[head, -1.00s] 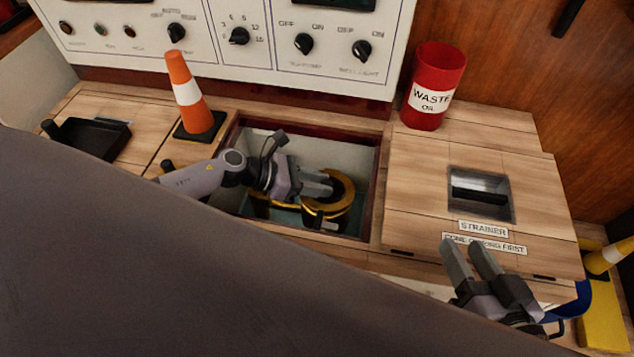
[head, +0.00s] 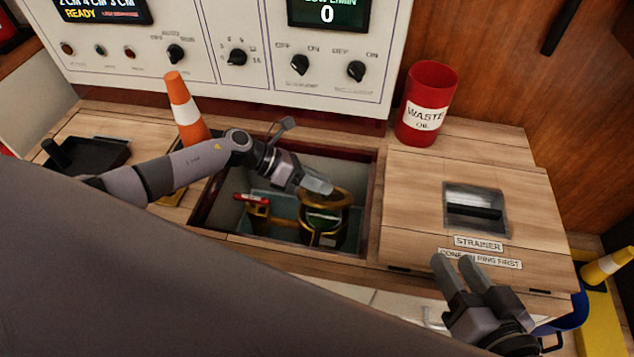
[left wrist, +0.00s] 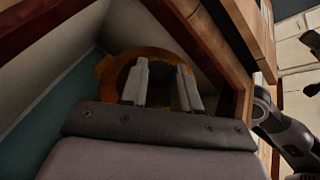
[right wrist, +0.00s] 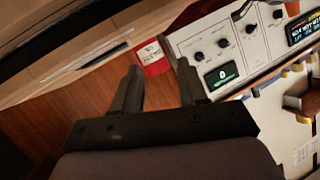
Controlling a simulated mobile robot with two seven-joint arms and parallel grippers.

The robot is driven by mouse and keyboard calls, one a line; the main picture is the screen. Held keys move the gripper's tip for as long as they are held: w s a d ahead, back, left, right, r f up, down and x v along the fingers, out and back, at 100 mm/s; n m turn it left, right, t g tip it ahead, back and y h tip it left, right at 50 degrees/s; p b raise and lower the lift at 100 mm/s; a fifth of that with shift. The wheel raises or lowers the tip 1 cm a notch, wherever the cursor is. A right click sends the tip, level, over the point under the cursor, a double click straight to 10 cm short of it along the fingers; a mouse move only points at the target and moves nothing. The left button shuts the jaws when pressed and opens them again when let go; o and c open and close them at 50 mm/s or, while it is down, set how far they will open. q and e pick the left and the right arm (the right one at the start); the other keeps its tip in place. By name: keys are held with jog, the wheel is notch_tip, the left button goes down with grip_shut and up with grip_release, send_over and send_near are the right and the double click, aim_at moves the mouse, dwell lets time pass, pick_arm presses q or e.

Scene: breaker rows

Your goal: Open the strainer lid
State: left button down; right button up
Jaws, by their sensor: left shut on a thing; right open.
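The brass strainer (head: 325,228) stands in the open hatch (head: 212,208), with a round brass ring (head: 342,196) at its top. In the left wrist view the ring (left wrist: 106,72) shows around and behind the fingertips. A wooden panel (head: 415,200) labelled STRAINER, with a recessed handle (head: 476,210), lies flat right of the hatch. My right gripper (head: 460,268) is open and empty near its front edge.
A red-handled brass valve (head: 256,205) sits left of the strainer. An orange cone (head: 184,108) and black tray (head: 90,155) stand left. A red waste oil can (head: 426,100) stands behind the panel. The control board (head: 260,50) closes the back.

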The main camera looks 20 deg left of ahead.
pick_arm(q)
jog(key=shift+w+a+r, duration=0.15)
jog(key=shift+w+r, duration=0.15)
jog(key=shift+w, duration=0.1)
jog(key=c, duration=0.9)
grip_release()
jog(key=shift+o, duration=0.3)
jog(key=shift+s+f, duration=0.1)
jog(key=shift+f, duration=0.05)
